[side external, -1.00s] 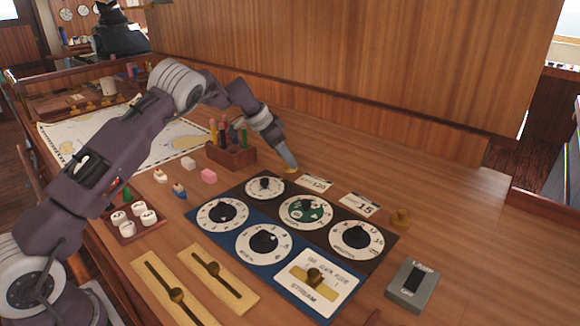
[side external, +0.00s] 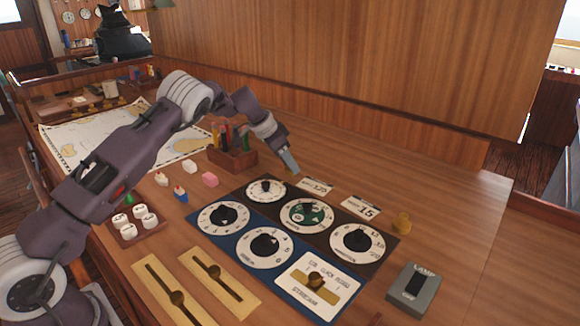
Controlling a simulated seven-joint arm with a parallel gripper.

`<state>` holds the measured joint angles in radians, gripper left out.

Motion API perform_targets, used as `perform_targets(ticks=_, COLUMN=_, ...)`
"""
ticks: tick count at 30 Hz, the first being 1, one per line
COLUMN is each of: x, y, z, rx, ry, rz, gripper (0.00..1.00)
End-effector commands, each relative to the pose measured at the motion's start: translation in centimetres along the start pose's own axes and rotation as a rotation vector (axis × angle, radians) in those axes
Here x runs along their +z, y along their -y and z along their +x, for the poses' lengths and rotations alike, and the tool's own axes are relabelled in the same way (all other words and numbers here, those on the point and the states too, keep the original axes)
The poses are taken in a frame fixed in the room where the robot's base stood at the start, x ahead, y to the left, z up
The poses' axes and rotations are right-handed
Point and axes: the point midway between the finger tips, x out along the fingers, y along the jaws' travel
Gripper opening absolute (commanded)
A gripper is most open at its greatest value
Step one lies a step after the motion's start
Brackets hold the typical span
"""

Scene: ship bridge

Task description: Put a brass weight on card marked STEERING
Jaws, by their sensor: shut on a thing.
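My gripper (side external: 292,168) points down at the back edge of the dial panel, beside a small white card (side external: 316,187) numbered about 120. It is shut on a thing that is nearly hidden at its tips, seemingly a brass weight. Another white card (side external: 360,206), marked 15, lies behind the panel. The small print on both cards is too small to read, so I cannot tell which says STEERING.
The panel holds several round dials (side external: 264,247) and a white plate with a brass knob (side external: 315,279). A grey lamp switch box (side external: 413,289) stands at the right. A wooden pen holder (side external: 232,158) is left of my gripper. Bare desk lies at the back right.

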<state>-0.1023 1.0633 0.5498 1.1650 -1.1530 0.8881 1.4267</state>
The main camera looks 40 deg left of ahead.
Motion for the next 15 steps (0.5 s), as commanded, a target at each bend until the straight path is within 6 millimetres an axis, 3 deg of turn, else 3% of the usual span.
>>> perform_targets(ticks=9, x=-3.8, y=0.1, z=-6.5, rx=-0.004, ry=-0.005, rz=0.002, gripper=0.00)
perform_targets(ticks=12, x=-4.6, y=-0.3, z=-7.7, rx=-0.001, ry=-0.006, rz=-0.001, gripper=0.00)
perform_targets(ticks=15, x=-5.1, y=-2.5, z=-7.3, rx=0.001, ry=-0.007, rz=-0.014, gripper=0.00)
